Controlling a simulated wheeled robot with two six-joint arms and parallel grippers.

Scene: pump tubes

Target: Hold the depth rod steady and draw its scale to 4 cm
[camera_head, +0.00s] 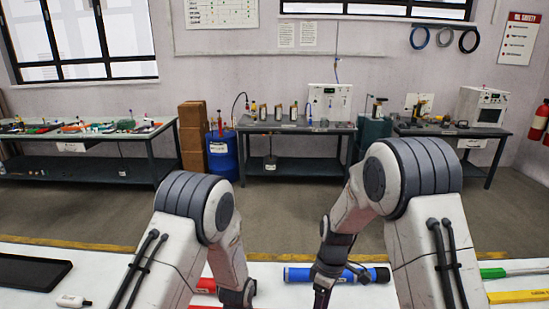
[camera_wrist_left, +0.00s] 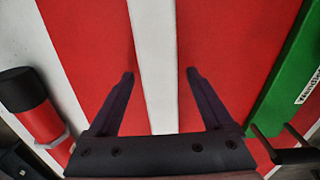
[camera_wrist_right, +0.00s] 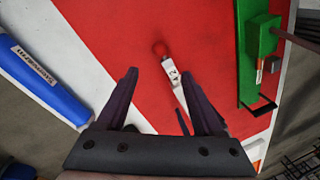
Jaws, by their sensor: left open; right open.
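I cannot tell for sure which piece is the depth rod. A slim white piece (camera_wrist_right: 174,78) with a red round end lies on the red surface (camera_wrist_right: 115,35) in the right wrist view, ahead of my open, empty right gripper (camera_wrist_right: 160,76). A green bar with a block (camera_wrist_right: 260,45) lies to its right. In the left wrist view, my left gripper (camera_wrist_left: 160,76) is open and empty over red panels (camera_wrist_left: 85,50) split by a white strip (camera_wrist_left: 153,60). A labelled green bar (camera_wrist_left: 292,75) is at right.
A blue tube (camera_head: 300,275) lies behind my right arm; it also shows in the right wrist view (camera_wrist_right: 40,80). A red cylinder with black cap (camera_wrist_left: 35,105) is left. A black tray (camera_head: 33,271), white bottle (camera_head: 73,301), green bar (camera_head: 510,269) and yellow bar (camera_head: 515,296) lie on the white table.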

